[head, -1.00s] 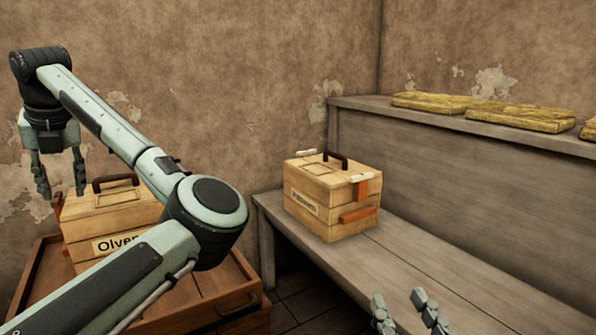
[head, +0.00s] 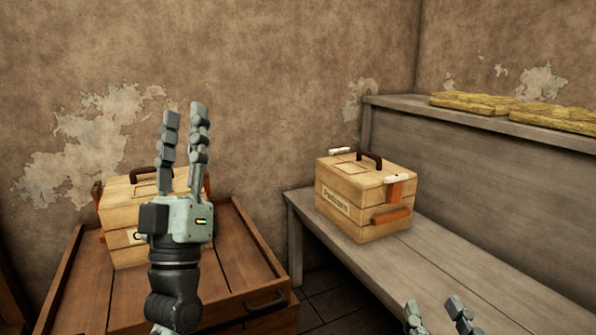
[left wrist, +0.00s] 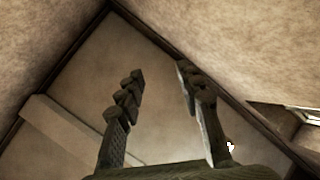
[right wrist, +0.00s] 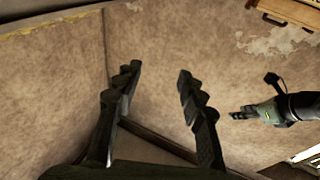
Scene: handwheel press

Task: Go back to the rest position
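My left gripper (head: 184,135) points upward in the head view, in front of the left wooden box. Its fingers are apart with nothing between them, as the left wrist view (left wrist: 158,95) also shows. My right gripper (head: 436,312) shows only its fingertips at the bottom edge of the head view, in front of the bench. In the right wrist view (right wrist: 157,85) its fingers are spread and empty, with wall behind them.
A wooden box (head: 122,213) with a dark handle stands on a brown wooden cart (head: 82,298), partly hidden by my left gripper. A second labelled box (head: 345,205) stands on the grey bench (head: 420,262). Yellowish slabs (head: 476,103) lie on the upper ledge. The wall (head: 270,70) rises behind.

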